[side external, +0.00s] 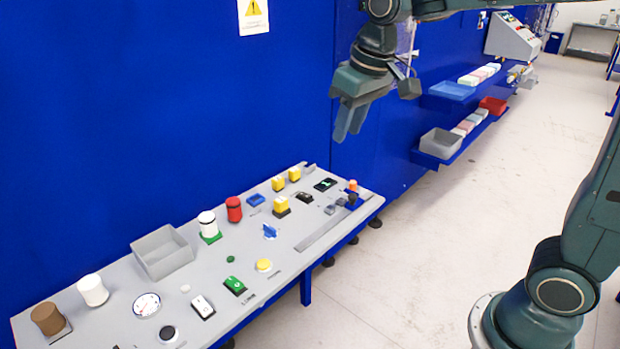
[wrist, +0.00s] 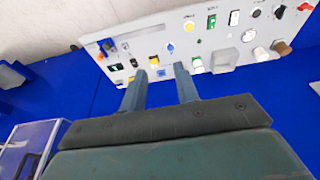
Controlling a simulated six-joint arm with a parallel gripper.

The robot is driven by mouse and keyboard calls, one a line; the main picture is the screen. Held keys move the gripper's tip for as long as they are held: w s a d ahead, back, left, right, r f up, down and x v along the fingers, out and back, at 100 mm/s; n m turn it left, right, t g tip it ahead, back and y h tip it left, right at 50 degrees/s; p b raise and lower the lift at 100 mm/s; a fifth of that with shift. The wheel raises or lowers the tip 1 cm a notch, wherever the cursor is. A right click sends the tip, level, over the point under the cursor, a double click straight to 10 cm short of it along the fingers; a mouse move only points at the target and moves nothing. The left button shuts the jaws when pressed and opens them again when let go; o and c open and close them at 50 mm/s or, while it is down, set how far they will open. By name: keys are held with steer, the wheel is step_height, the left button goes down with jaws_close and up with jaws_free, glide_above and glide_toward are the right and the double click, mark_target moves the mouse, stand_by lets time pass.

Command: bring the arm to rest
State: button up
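My gripper (side external: 349,136) hangs in the air above and behind the far right end of the grey panel table (side external: 110,310), in front of the blue wall. Its fingers point down and nothing is between them in the side view. In the wrist view my gripper (wrist: 160,72) shows two fingers clearly apart, with part of the panel and blue wall visible through the gap. It touches nothing. No foam piece can be made out for certain.
The panel carries a grey open bin (side external: 162,252), a red cylinder (side external: 234,210), white cylinders, yellow blocks, a gauge (side external: 147,305) and several switches. Blue shelves with a grey bin (side external: 440,143) and a red bin (side external: 493,105) stand right of my gripper. The floor (side external: 400,260) is clear.

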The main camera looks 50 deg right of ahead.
steer(key=s+d+f+t, duration=0.1)
steer(key=s+f+t, duration=0.1)
steer(key=s, duration=1.7)
steer(key=shift+s+f, duration=0.35)
steer(key=shift+f, duration=0.25)
